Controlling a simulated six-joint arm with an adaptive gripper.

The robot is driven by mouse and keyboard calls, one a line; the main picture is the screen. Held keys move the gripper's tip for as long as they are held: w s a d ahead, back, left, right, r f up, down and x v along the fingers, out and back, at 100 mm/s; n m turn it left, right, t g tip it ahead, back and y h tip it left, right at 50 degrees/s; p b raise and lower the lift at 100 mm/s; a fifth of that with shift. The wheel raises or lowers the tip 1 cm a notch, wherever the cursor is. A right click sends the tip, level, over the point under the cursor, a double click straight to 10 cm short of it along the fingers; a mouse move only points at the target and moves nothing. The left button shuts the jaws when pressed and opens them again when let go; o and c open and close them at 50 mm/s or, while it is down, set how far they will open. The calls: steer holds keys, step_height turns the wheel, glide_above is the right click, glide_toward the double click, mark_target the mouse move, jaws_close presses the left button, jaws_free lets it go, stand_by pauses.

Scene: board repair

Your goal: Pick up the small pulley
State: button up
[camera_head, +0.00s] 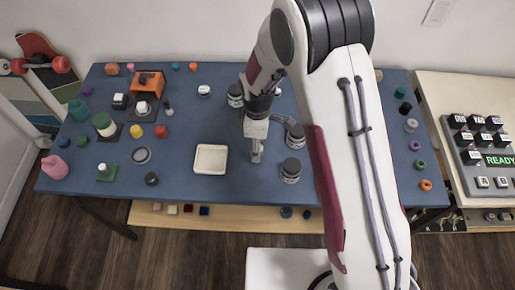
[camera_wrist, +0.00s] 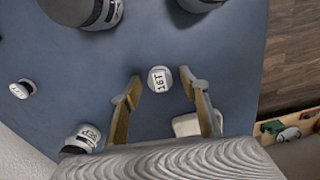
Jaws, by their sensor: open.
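A small round pale piece marked 16T (camera_wrist: 159,79), which looks like the small pulley, lies on the blue table in the wrist view. My gripper (camera_wrist: 162,88) is open, with one tan finger on each side of the piece and a gap visible on both sides. I cannot tell the height of the fingertips above the table. In the head view my gripper (camera_head: 256,156) points down just right of the white tray. The pulley is not clearly visible there, probably hidden by the gripper.
A white tray (camera_head: 210,146) lies left of my gripper, and its edge shows behind the right finger in the wrist view (camera_wrist: 186,126). Dark-lidded jars (camera_head: 291,170) (camera_head: 296,137) stand close on the right, another jar (camera_head: 236,96) behind. The table (camera_head: 190,125) is clear behind the tray.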

steer(key=c, duration=1.1)
steer(key=shift+r, duration=0.15)
steer(key=shift+r, duration=4.9)
